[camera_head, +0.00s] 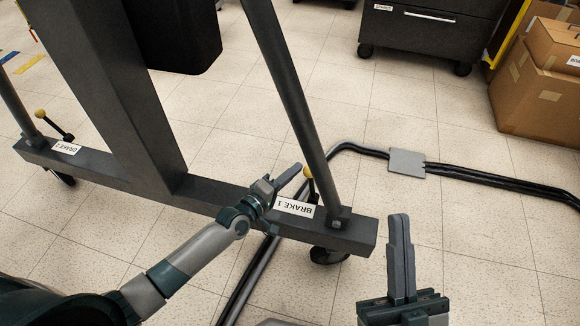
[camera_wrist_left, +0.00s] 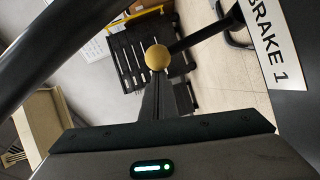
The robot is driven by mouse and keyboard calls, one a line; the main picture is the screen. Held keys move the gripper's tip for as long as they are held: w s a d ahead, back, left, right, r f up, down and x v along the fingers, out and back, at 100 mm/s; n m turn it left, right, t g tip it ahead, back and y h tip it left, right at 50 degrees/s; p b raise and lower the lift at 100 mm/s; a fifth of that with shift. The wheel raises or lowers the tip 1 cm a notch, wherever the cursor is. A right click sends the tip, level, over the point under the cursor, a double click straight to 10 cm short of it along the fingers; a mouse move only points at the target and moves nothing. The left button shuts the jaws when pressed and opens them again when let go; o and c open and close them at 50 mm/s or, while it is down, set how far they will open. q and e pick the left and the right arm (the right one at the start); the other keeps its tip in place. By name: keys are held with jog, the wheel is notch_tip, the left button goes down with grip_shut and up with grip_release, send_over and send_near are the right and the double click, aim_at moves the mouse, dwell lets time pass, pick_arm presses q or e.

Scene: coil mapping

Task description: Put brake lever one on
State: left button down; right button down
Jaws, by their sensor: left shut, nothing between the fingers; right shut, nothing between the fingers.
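The brake 1 lever, a dark rod with a yellow ball knob (camera_head: 307,172), stands on the right end of the dark frame's base beam (camera_head: 362,232), beside the "BRAKE 1" label (camera_head: 295,208). In the left wrist view the knob (camera_wrist_left: 158,58) appears just beyond my fingertips, with its rod running up to the right toward the label (camera_wrist_left: 272,45). My left gripper (camera_head: 292,176) is shut and empty close to the knob; whether it touches cannot be told. My right gripper (camera_head: 399,224) is shut and empty, over the floor right of the beam.
A slanted post (camera_head: 290,90) rises right by the lever. A second yellow-knobbed lever (camera_head: 41,114) stands by the "BRAKE 2" label (camera_head: 67,148). Black cables with a grey plate (camera_head: 407,162) lie on the floor. Cardboard boxes (camera_head: 540,95) stand at the right.

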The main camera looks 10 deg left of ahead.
aim_at(309, 172)
pick_arm(q)
jog(key=d+p, duration=0.1)
jog(key=p, duration=0.1)
jog(key=d+r+m+p, duration=0.1)
jog(key=p, duration=0.1)
jog(key=shift+d+y, duration=0.2)
jog(key=shift+y, duration=0.1)
pick_arm(e)
jog(key=w+f+g+h, duration=0.35)
jog(key=f+g, duration=0.55)
jog(key=f, duration=0.4)
pick_arm(q)
jog(key=shift+d+r+m+g+p, duration=0.15)
jog(key=shift+d+m+g+p, duration=0.3)
jog(key=shift+p, duration=0.7)
jog(key=shift+s+d+r+m+y+p, duration=0.1)
jog(key=shift+d+m+y+p, duration=0.3)
jog(key=shift+d+p, duration=0.4)
jog(key=shift+d+m+p, duration=0.55)
jog(key=shift+d+p, duration=0.5)
jog(key=shift+p, duration=0.65)
pick_arm(e)
jog(key=s+d+f+g+h, duration=0.3)
jog(key=s+d+f+g, duration=0.5)
jog(key=f+g, duration=0.2)
jog(key=shift+s+d+f+m, duration=0.15)
jog(key=shift+f+m, duration=0.15)
jog(key=shift+f, duration=0.8)
jog(key=shift+h, duration=0.25)
